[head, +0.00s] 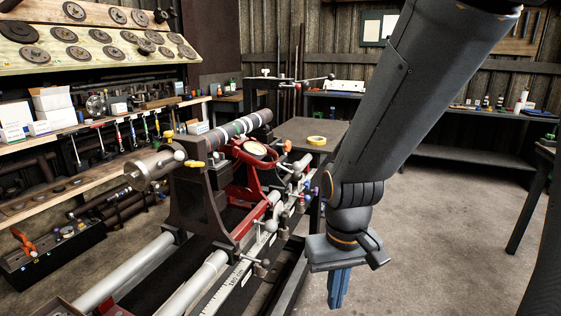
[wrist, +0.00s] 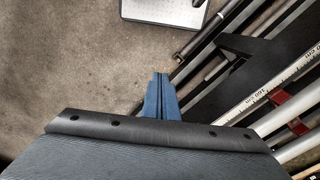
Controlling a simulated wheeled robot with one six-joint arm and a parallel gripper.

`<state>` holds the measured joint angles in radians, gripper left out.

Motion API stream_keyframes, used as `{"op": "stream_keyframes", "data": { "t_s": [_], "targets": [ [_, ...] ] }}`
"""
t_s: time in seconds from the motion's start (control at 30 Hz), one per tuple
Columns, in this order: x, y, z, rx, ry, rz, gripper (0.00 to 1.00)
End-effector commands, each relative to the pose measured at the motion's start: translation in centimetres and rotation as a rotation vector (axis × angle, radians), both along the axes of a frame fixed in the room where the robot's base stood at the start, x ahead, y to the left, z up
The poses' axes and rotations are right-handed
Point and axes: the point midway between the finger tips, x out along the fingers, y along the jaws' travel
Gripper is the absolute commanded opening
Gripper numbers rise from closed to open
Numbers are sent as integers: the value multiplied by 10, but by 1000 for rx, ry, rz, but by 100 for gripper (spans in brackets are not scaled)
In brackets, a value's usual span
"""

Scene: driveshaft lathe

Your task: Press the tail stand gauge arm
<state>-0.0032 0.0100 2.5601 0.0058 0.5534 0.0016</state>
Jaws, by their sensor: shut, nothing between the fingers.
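The driveshaft lathe stands at centre left in the head view, with a dark stand (head: 196,200) at its near end and a dial gauge (head: 256,148) on a red bracket behind it. Several small levers with ball ends line its right side; I cannot tell which is the tail stand gauge arm. My gripper (head: 339,290) points down to the right of the lathe, apart from it. Its blue fingers are together and empty, and they also show in the wrist view (wrist: 160,96). The wrist view shows lathe rails and a scale (wrist: 272,88) to their right.
A shelf bench (head: 75,125) with tools and boxes runs along the left under a board of gears. A grey table (head: 310,133) with a yellow tape roll stands behind the lathe. Open floor (head: 440,230) lies to the right.

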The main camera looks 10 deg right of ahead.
Motion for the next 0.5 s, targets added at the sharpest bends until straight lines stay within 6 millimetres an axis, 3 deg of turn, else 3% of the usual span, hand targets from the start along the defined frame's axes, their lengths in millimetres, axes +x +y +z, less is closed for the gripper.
{"op": "stream_keyframes", "data": {
  "t_s": [0.23,0.33,0.43,0.5],
  "targets": [
    [1,0,1,-1,0,3,0],
    [12,2,8,-11,-1,45,0],
    [39,8,28,-42,0,151,0],
    [68,12,49,-80,-1,261,0]
  ]
}}
